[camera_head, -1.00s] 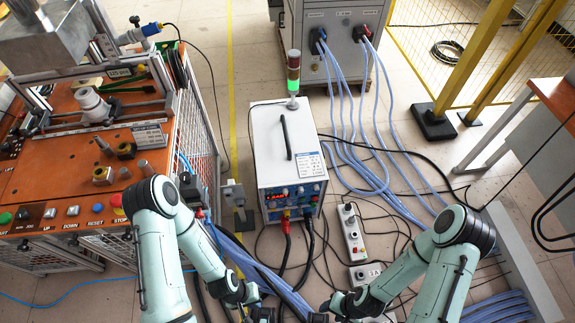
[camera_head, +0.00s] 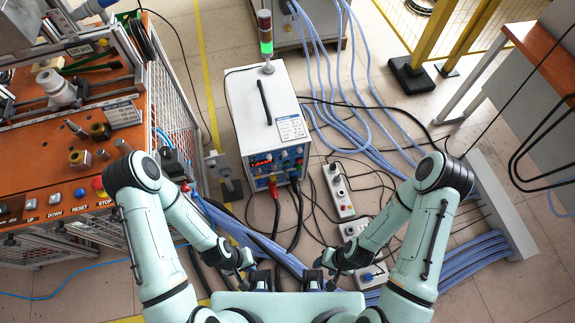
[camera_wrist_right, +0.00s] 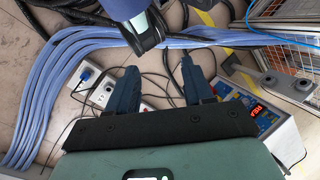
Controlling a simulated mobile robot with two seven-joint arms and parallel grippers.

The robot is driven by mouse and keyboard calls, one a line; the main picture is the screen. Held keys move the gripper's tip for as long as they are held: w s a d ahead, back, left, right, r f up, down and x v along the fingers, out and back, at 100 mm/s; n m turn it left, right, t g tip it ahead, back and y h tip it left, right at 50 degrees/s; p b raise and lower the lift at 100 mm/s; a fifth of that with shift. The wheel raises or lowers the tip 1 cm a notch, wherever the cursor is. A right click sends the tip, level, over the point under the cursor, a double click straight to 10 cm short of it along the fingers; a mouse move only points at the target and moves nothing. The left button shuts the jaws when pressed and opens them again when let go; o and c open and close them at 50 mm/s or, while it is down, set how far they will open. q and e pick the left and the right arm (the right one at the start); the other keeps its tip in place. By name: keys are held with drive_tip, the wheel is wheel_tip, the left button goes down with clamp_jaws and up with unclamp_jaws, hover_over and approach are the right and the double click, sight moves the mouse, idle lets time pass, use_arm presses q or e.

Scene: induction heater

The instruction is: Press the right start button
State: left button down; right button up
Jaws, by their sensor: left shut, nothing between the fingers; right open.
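The front panel of the orange bench (camera_head: 60,221) at the left carries a row of buttons, with white UP (camera_head: 31,204) and DOWN (camera_head: 55,199), blue RESET (camera_head: 79,193) and red STOP (camera_head: 98,186). No start button shows now; the panel's left end is cut off by the picture edge. My left gripper (camera_head: 260,280) is shut and empty, low in the middle of the head view. My right gripper (camera_head: 318,281) is beside it to the right, open and empty. In the right wrist view its two dark fingers (camera_wrist_right: 162,82) stand apart. Both grippers are away from the panel.
A white power unit (camera_head: 262,115) with a green-lit signal tower (camera_head: 266,38) stands on the floor ahead. Blue hoses (camera_head: 365,132), black cables and power strips (camera_head: 338,190) cover the floor around it. Another table (camera_head: 548,50) stands at the right, near yellow fence posts (camera_head: 440,40).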

clamp_jaws()
idle(1.7)
